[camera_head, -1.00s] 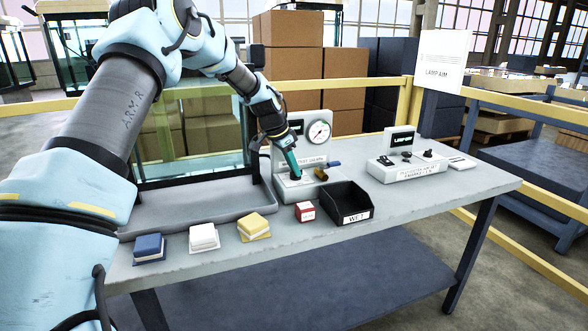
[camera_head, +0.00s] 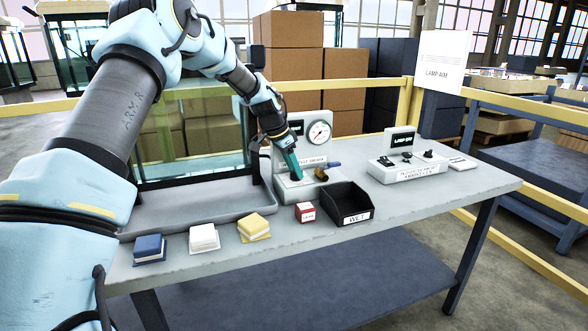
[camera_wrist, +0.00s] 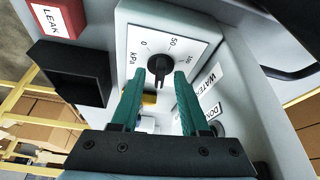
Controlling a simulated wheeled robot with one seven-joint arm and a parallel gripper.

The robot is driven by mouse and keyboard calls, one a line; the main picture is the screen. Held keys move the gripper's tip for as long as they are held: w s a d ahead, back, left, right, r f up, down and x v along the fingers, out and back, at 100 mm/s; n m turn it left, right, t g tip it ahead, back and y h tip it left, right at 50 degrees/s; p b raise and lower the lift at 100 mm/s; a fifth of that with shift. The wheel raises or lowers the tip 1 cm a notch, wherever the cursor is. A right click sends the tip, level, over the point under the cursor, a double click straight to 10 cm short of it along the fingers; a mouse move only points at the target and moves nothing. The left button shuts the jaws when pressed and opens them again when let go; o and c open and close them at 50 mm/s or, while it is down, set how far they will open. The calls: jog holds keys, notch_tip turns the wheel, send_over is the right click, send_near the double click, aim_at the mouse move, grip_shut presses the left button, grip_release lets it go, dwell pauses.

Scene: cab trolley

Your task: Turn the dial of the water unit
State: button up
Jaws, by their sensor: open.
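The water unit (camera_head: 313,153) stands at the back of the table, with a round gauge on its upright panel and a low base in front. Its dial (camera_wrist: 160,66) is a black knob on a white scale marked 0, 50 and kPa, seen close in the wrist view. The dial's pointer end lies toward the gripper side of the picture. My gripper (camera_wrist: 160,74) is open, with one green finger on each side of the dial. Gaps show between knob and fingers. In the head view my gripper (camera_head: 295,176) reaches down to the base and hides the dial.
A black bin (camera_head: 347,205) and a red box (camera_head: 305,212) stand in front. A glass tank (camera_head: 190,150) is left, and a lamp unit (camera_head: 407,168) is right.

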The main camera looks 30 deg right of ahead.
jog(key=b+v, duration=0.2)
jog(key=v, duration=0.8)
jog(key=shift+a+r, duration=0.25)
jog(key=shift+r, duration=0.05)
jog(key=s+a+f+n+t+y+p, duration=0.1)
jog(key=s+a+n, duration=0.25)
jog(key=a, duration=0.85)
jog(key=s+a+f+n+t+y+p, duration=0.15)
jog(key=a+n, duration=0.35)
jog(key=a, duration=0.7)
jog(key=s+a+f+n+y, duration=0.1)
jog(key=s+a+f+n, duration=0.2)
jog(key=s+a+n, duration=0.5)
jog(key=s+a+g, duration=0.1)
jog(key=s+a, duration=0.6)
jog(key=a, duration=0.1)
jog(key=shift+s+a+y+p, duration=0.15)
jog(key=shift+a+y+p, duration=0.1)
jog(key=shift+y+p, duration=0.1)
